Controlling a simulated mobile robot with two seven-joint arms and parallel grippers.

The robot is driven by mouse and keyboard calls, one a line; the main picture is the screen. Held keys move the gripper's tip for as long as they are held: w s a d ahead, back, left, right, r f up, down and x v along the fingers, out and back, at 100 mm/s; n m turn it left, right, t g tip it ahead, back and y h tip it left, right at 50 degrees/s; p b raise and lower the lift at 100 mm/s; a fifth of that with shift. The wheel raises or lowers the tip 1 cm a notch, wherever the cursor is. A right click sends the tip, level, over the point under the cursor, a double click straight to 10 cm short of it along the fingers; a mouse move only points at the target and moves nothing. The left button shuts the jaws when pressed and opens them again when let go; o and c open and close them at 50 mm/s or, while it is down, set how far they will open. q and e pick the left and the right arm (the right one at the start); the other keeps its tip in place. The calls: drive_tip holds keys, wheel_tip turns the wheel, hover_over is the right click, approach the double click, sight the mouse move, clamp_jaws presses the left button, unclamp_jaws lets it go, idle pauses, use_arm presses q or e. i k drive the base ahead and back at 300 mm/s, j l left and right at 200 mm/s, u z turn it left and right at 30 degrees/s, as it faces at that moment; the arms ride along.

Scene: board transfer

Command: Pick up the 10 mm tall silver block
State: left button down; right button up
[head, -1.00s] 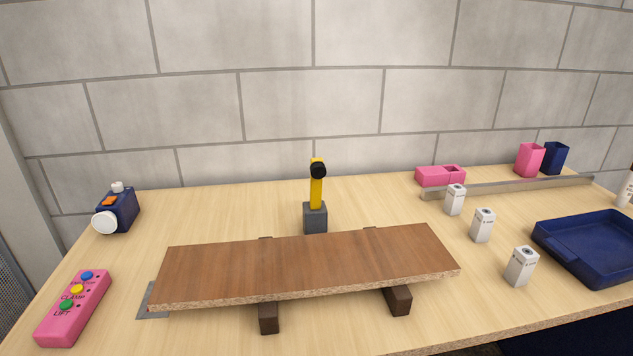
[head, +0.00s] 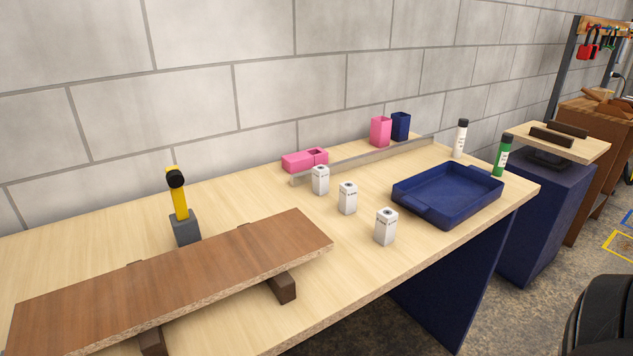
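Three small light silver-white blocks with dark printing stand upright in a slanting row on the wooden table. The far block (head: 320,180) is close to a long metal strip, the middle block (head: 347,198) is to its right and nearer, and the near block (head: 386,227) is closest to the table's front edge. Their labels are too small to read, so I cannot tell which is the 10 mm one. Neither of my grippers shows in the head view.
A brown board (head: 170,280) rests on dark supports at the left, with a yellow-handled tool (head: 180,205) behind it. A blue tray (head: 440,215) lies right of the blocks. Pink holders (head: 305,160) and the metal strip (head: 370,158) are behind. Another table (head: 590,146) stands farther right.

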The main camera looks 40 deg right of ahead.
sight(319, 173)
drive_tip(key=k+l, duration=0.15)
drive_tip(key=l, duration=0.25)
drive_tip(key=k+l+u, duration=0.1)
drive_tip(key=l, duration=0.35)
drive_tip(key=k+l, duration=0.15)
drive_tip(key=l, duration=0.25)
drive_tip(key=k+l+u, duration=0.15)
drive_tip(key=l, duration=0.25)
